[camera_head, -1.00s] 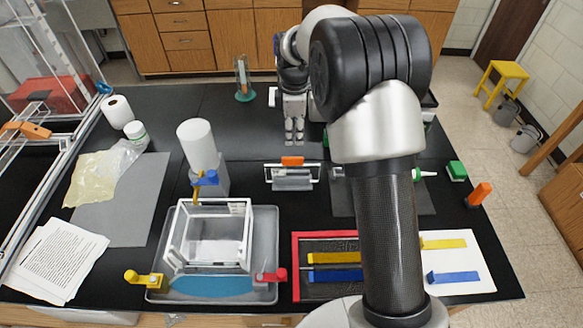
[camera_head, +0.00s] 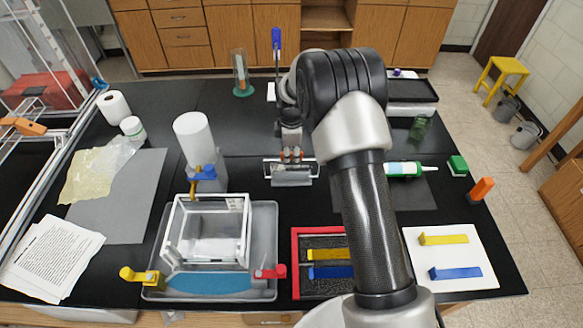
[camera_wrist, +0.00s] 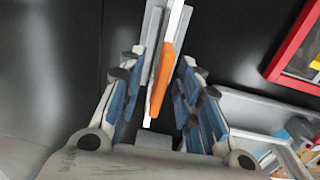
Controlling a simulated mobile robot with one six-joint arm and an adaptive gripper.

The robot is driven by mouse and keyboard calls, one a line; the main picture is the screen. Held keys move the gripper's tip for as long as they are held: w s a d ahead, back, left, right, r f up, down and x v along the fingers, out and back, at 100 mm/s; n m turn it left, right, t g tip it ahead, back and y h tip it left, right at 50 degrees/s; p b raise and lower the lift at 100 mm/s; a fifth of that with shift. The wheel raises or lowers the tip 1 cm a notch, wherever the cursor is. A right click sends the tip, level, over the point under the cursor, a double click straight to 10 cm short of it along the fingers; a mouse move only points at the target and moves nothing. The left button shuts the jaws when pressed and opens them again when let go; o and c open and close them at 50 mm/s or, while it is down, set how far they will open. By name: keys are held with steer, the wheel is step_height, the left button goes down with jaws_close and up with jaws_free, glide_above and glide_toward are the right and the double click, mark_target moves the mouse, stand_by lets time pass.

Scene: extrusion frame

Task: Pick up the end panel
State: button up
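The end panel (camera_head: 270,172) is a clear panel with white side edges. It stands upright in a grey holder (camera_head: 292,182) at the middle of the black table. Its orange grip (camera_wrist: 166,72) runs along the top and shows in the wrist view. My gripper (camera_head: 291,155) is right above the panel in the head view and hides most of the grip. In the wrist view my gripper (camera_wrist: 160,98) is open, with one blue-padded finger on each side of the orange grip. Gaps show between the fingers and the grip.
A white-edged clear box frame (camera_head: 208,232) stands in a grey tray (camera_head: 264,222) at front left, with yellow, red and blue clamps around it. A red-rimmed tray (camera_head: 297,262) lies at front right. A white cylinder (camera_head: 193,138) stands to the left. A green-labelled tube (camera_head: 403,169) lies to the right.

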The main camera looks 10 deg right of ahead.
steer(key=shift+f, duration=0.25)
jaws_close()
steer(key=shift+r, duration=0.1)
stand_by(0.6)
